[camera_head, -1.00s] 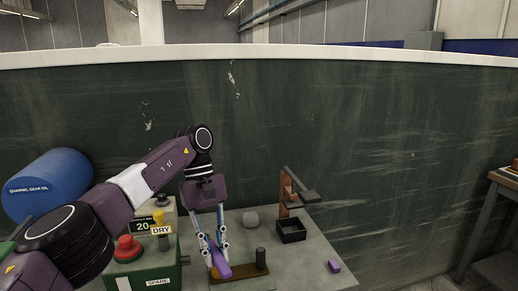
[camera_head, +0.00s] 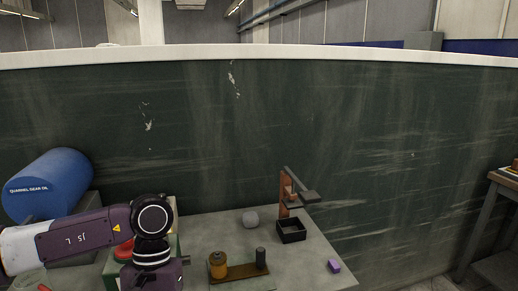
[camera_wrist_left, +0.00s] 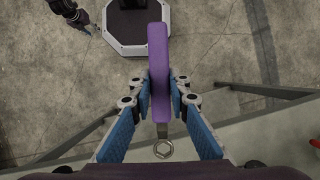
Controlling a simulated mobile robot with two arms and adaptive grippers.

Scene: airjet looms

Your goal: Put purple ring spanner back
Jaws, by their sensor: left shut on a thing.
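The purple ring spanner (camera_wrist_left: 158,70) has a long purple handle and a metal ring end (camera_wrist_left: 163,149). My left gripper (camera_wrist_left: 160,88) is shut on its handle, with one blue-padded finger on each side. In the head view my left arm comes in at the lower left. Its fingers and the spanner are out of sight there. My right gripper (camera_wrist_left: 86,31) is small at the top left of the wrist view, and its opening is too small to tell.
The grey table (camera_head: 305,262) carries a brown board (camera_head: 240,271) with an amber cylinder (camera_head: 218,265) and dark post (camera_head: 261,257), a black tray (camera_head: 291,236), a grey ball (camera_head: 250,218) and a purple block (camera_head: 334,266).

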